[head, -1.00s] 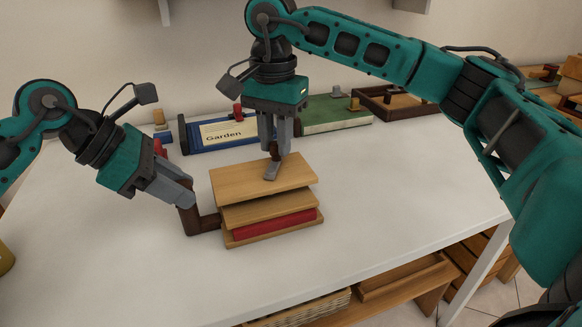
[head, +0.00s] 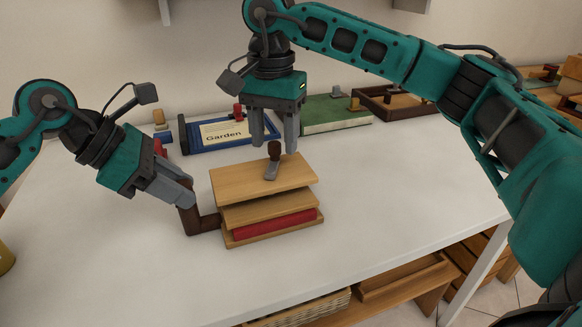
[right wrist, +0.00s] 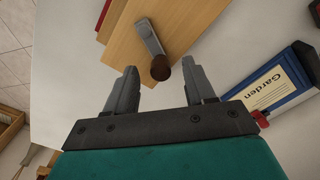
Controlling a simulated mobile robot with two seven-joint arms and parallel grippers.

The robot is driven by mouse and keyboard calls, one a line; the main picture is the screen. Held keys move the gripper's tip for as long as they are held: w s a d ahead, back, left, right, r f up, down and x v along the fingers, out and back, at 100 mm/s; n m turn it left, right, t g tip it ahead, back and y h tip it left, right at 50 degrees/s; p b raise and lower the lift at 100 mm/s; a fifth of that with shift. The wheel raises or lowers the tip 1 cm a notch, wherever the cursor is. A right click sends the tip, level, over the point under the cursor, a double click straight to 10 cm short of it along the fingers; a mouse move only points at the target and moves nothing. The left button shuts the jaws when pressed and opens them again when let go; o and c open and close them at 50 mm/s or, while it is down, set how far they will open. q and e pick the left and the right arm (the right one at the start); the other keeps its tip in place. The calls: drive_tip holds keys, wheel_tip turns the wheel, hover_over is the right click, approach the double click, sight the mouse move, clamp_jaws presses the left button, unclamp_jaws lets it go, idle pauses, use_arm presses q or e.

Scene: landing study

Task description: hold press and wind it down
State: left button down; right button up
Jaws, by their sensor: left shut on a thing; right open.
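The wooden press (head: 262,180) stands on the white table with stacked boards and a red book (head: 275,223) between its lower boards. On top is a grey crank arm (head: 271,170) with a dark brown knob (head: 274,149). The crank arm and knob also show in the right wrist view (right wrist: 161,68). My left gripper (head: 188,196) is shut on the dark brown side handle (head: 187,220) at the press's left. My right gripper (head: 274,141) is open above the top board, its fingers around or just behind the knob; in the wrist view the knob shows between and beyond the fingertips.
A blue tray with a "Garden" booklet (head: 222,132) lies behind the press, beside a green book (head: 333,114) and a brown wooden tray (head: 395,103). The table (head: 400,190) is clear to the right and front of the press.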

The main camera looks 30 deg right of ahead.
sight(274, 143)
use_arm(q)
drive_tip(key=shift+f, duration=0.35)
use_arm(e)
wheel_tip(274, 143, up, 11)
drive_tip(key=shift+r, duration=0.15)
idle(0.4)
use_arm(q)
drive_tip(key=c, duration=0.9)
unclamp_jaws()
drive_tip(key=shift+c, duration=0.2)
drive_tip(key=shift+o, duration=1.3)
drive_tip(key=shift+r, duration=0.2)
drive_tip(key=shift+r, duration=0.1)
